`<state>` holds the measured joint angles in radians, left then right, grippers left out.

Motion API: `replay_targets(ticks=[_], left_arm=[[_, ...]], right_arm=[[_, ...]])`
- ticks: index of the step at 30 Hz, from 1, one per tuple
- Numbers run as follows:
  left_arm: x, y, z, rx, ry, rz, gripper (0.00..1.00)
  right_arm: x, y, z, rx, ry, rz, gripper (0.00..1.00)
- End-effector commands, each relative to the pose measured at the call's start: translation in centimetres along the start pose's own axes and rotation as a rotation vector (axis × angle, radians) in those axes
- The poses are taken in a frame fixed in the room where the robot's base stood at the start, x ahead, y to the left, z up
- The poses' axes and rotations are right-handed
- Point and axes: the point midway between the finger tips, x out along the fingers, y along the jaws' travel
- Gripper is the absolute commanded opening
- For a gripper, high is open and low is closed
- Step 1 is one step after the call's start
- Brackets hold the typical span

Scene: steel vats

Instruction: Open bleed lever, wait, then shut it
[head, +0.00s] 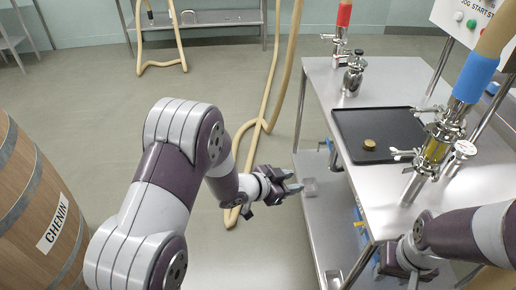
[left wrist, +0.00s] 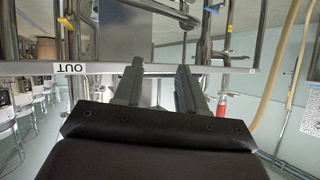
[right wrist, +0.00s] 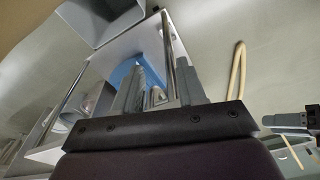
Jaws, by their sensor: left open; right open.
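A steel fitting with a yellowish sight glass (head: 436,150) stands at the right of the steel table, below a blue-banded hose (head: 474,78). Small steel handles stick out to its left, one lower (head: 402,154) and one higher (head: 424,110). A blue handle (head: 332,155) shows at the table's left edge. I cannot tell which of these is the bleed lever. My left gripper (head: 292,186) is open and empty, left of the table and apart from it; its open fingers show in the left wrist view (left wrist: 157,85). My right gripper (head: 402,262) is low by the table's front; the right wrist view (right wrist: 160,88) shows it open and empty.
A black tray (head: 390,118) with a brass cap (head: 369,145) lies on the table (head: 320,90). A barrel (head: 35,190) is at left. Tan hoses (head: 262,125) hang to the floor beyond my left arm.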

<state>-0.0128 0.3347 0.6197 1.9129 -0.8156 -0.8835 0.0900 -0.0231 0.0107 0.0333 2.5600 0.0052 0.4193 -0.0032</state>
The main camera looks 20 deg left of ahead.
Motion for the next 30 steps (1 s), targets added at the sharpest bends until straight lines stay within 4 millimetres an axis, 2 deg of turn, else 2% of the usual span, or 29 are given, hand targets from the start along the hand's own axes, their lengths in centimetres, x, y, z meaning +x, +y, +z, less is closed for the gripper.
replay_targets(ticks=[1, 6, 12, 18, 25, 26, 28, 29, 30], left_arm=[[-1.5, -0.9, -1.6, -0.011, -0.043, -0.037, 0.40], [-5.1, -3.1, -2.6, -0.074, -0.202, -0.152, 0.40], [-8.9, -4.2, -3.2, -0.148, -0.342, -0.237, 0.40], [-10.4, -4.3, -3.1, -0.183, -0.401, -0.266, 0.40], [-10.5, -4.3, -3.0, -0.187, -0.406, -0.269, 0.40], [-10.5, -4.3, -3.0, -0.187, -0.406, -0.268, 0.40], [-11.6, -4.4, -3.8, -0.202, -0.427, -0.281, 0.40], [-12.9, -4.5, -4.5, -0.224, -0.458, -0.296, 0.40], [-15.6, -4.4, -5.8, -0.273, -0.521, -0.324, 0.40]], right_arm=[[-1.9, 0.0, -0.2, 0.000, 0.000, 0.000, 0.40], [-4.5, 0.0, -0.5, 0.000, 0.000, 0.000, 0.40], [-6.6, 0.0, -0.8, 0.000, 0.000, 0.000, 0.40], [-7.2, 0.0, -0.8, 0.000, 0.000, 0.000, 0.40], [-7.1, 0.0, -0.8, 0.000, 0.000, 0.000, 0.40], [-7.1, 0.0, -0.8, 0.000, 0.000, 0.000, 0.37], [-8.2, 0.0, -0.9, 0.000, -0.001, 0.000, 0.14], [-9.3, 0.0, -1.1, 0.000, -0.001, 0.000, 0.05], [-11.3, 0.0, -1.3, 0.000, -0.001, 0.000, 0.00]])
